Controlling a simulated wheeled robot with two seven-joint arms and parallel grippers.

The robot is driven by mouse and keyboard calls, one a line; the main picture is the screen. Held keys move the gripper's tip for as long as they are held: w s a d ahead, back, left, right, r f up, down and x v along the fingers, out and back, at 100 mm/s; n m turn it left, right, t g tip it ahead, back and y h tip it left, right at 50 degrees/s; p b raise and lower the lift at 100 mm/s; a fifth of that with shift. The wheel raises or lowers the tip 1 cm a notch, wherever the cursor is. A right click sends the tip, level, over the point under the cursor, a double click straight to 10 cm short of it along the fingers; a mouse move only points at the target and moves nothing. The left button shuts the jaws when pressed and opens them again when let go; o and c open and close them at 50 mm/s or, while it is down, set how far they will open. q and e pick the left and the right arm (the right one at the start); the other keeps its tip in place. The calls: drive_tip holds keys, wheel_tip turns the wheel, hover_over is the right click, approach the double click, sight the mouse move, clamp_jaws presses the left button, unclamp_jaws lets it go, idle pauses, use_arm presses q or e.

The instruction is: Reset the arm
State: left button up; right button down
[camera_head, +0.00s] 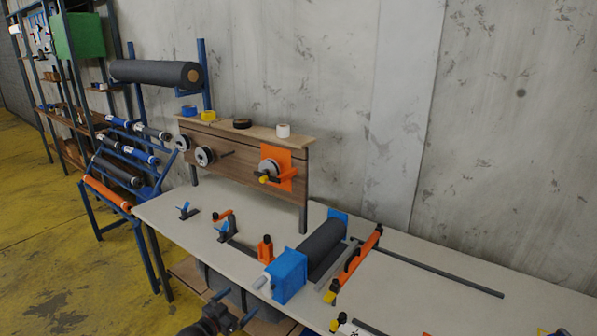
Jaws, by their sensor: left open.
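My left gripper (234,308) is at the bottom edge, left of centre, in front of the table's near edge. Its two bluish fingers stand apart with nothing seen between them. The dark wrist behind it is partly cut off by the picture's edge. My right gripper is not seen. The pale work table (440,290) runs from the left middle to the lower right. A blue block (287,276) and a dark grey roll (323,247) lie on it, right of and beyond the left gripper.
A wooden board (230,165) with tape rolls and an orange plate (277,166) stands at the table's back. An orange and black bar (358,259) lies right of the roll. Racks with rolls (125,150) stand left. Yellow floor (60,240) at left is clear.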

use_arm(q)
drive_tip(key=w+a+f+g+y, duration=0.2)
drive_tip(key=a+f+y, duration=0.3)
drive_tip(key=a+f, duration=0.3)
drive_tip(key=s+a+f+g+y+b, duration=0.2)
drive_tip(key=s+f+y, duration=0.15)
drive_tip(key=f, duration=0.75)
drive_tip(key=s+d+f+n+g+b, duration=0.1)
drive_tip(key=s+f+n+g+b, duration=0.1)
drive_tip(key=s+f, duration=0.7)
drive_tip(key=s+d+f+n+g+b, duration=0.1)
drive_tip(key=s+f+g+b, duration=0.1)
drive_tip(key=s+f, duration=0.7)
drive_tip(key=s+d+f+g+b, duration=0.1)
drive_tip(key=s+d+f+b, duration=0.1)
drive_tip(key=s+f, duration=0.6)
drive_tip(key=s+d+f+n+g+b, duration=0.1)
drive_tip(key=s+d+f, duration=0.4)
drive_tip(key=s, duration=0.8)
drive_tip(key=s+d+f+n+g+b, duration=0.1)
drive_tip(key=s+d+f+g+b, duration=0.1)
drive_tip(key=s+f, duration=0.8)
drive_tip(key=shift+s+d+f+g+b, duration=0.25)
drive_tip(key=shift+d+f+g+b, duration=0.05)
drive_tip(key=shift+d+b, duration=0.55)
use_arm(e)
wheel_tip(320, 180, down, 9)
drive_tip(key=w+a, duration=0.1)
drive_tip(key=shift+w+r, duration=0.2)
